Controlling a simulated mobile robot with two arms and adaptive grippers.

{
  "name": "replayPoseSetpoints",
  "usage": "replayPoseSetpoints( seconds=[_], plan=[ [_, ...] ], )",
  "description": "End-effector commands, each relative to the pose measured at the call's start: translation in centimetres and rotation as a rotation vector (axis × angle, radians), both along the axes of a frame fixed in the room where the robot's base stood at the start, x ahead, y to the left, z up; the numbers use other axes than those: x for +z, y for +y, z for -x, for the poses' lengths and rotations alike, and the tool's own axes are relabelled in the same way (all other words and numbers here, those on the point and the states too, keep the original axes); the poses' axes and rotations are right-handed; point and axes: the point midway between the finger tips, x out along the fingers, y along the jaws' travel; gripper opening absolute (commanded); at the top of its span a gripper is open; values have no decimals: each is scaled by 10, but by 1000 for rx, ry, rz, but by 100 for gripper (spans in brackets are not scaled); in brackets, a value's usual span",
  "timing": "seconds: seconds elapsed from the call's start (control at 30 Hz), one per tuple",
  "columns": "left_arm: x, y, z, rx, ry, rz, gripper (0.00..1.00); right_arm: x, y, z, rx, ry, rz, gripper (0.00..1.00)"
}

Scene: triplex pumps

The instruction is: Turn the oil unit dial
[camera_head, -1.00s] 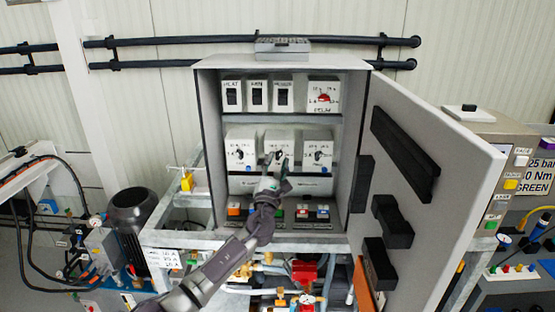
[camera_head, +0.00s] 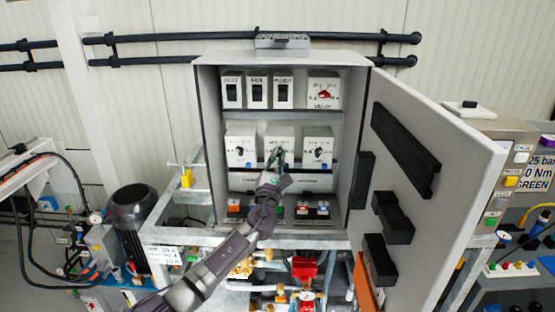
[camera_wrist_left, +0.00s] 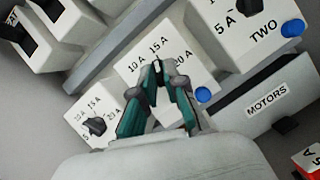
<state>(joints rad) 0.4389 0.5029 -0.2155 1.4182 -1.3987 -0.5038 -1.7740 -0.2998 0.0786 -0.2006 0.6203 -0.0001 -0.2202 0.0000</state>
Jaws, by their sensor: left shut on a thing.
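The middle dial unit (camera_head: 281,135) is a white box in the cabinet's middle row. It also shows in the left wrist view (camera_wrist_left: 150,50), with 10 A, 15 A and 20 A marks and a blue button. Its name label is hidden by my gripper, so I cannot read whether it says oil. My left gripper (camera_head: 277,154) is shut on the dial knob (camera_wrist_left: 158,68). The knob is mostly hidden between the teal fingertips (camera_wrist_left: 158,78); its light tip points up near the 15 A mark. My right gripper is not in view.
Similar dial units stand on the left (camera_head: 240,147) and right (camera_head: 317,148). Switch boxes (camera_head: 257,92) and a red-dial relay (camera_head: 323,92) sit on the shelf above. The cabinet door (camera_head: 440,150) stands open at right. Coloured buttons (camera_head: 302,210) line the cabinet floor.

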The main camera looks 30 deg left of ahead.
Motion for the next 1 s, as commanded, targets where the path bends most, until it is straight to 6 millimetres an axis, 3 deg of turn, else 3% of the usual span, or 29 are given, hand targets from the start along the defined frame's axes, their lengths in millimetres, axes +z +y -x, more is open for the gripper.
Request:
replayPoseSetpoints(
  seconds=[0.7,1.0],
  plan=[
    [-6,-5,-3,-2,-275,449,0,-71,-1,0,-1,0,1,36],
    [-3,-6,-3,-1,-383,626,0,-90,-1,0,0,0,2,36]
  ],
)
